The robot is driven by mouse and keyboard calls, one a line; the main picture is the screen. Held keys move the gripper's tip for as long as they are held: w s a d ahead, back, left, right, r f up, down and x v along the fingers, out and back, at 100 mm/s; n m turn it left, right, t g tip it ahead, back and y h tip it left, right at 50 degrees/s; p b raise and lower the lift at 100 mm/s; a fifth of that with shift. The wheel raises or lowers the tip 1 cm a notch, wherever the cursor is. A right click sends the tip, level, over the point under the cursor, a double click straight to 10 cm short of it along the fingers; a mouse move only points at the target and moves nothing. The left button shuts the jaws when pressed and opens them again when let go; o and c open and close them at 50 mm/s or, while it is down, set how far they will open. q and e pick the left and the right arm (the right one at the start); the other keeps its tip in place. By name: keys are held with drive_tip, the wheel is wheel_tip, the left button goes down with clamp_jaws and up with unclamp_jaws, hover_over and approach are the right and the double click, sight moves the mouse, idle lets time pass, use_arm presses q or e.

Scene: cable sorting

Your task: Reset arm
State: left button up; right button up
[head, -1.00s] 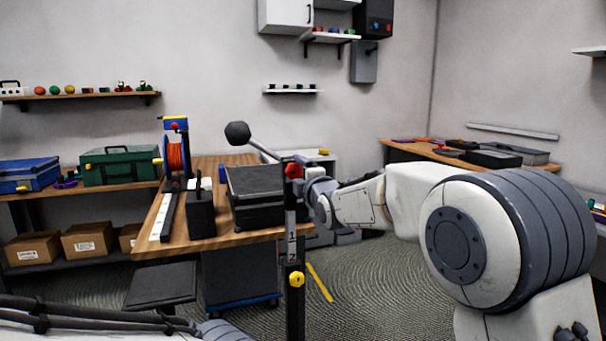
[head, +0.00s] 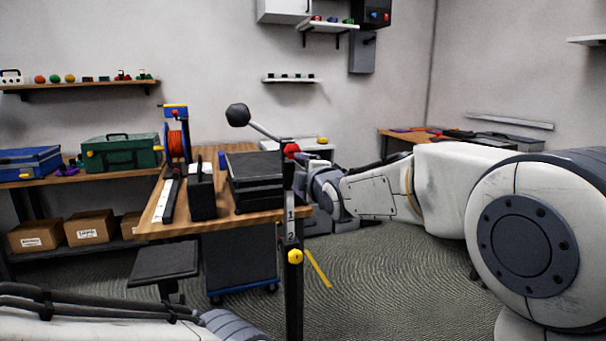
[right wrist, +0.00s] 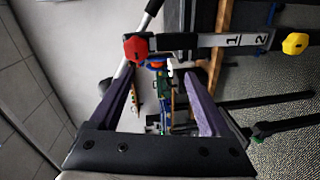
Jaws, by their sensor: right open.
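My right arm reaches in from the right in the head view. Its gripper (head: 303,179) is beside an upright post (head: 292,225), partly hidden behind it. In the right wrist view my right gripper (right wrist: 158,84) has its two purple-grey fingers spread apart, with nothing between the tips. The post, marked 1 and 2, crosses the top of that view, with a red knob (right wrist: 136,46) and a yellow knob (right wrist: 295,43). My left arm shows only as a cabled link at the lower left of the head view. My left gripper is out of view.
A wooden table (head: 150,228) holds a black case (head: 256,180), a dark upright box (head: 202,195) and an orange cable reel (head: 176,143). A lever with a dark ball (head: 238,115) rises behind. A stool (head: 165,262) stands in front. Grey floor (head: 390,290) is clear at the right.

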drive_tip(key=s+a+f+m+g+h, duration=0.1)
drive_tip(key=s+f+m+g, duration=0.3)
drive_tip(key=s+f, duration=0.5)
drive_tip(key=s+a+f+m+g, duration=0.1)
drive_tip(key=s+f+m+g, duration=0.4)
drive_tip(key=s, duration=0.6)
drive_tip(key=s+d+f+m+g+h, duration=0.1)
drive_tip(key=s+d+f+g, duration=0.2)
drive_tip(key=s, duration=0.5)
drive_tip(key=s+d+f+m+g+h, duration=0.15)
drive_tip(key=s+f, duration=0.25)
drive_tip(key=s, duration=0.4)
drive_tip(key=s+d+f+m+g+h, duration=0.15)
drive_tip(key=s+d+f, duration=0.25)
drive_tip(key=s, duration=0.4)
wheel_tip(320, 180, up, 22)
drive_tip(key=p, duration=2.2)
drive_tip(key=shift+a+g, duration=0.25)
drive_tip(key=shift+g, duration=0.05)
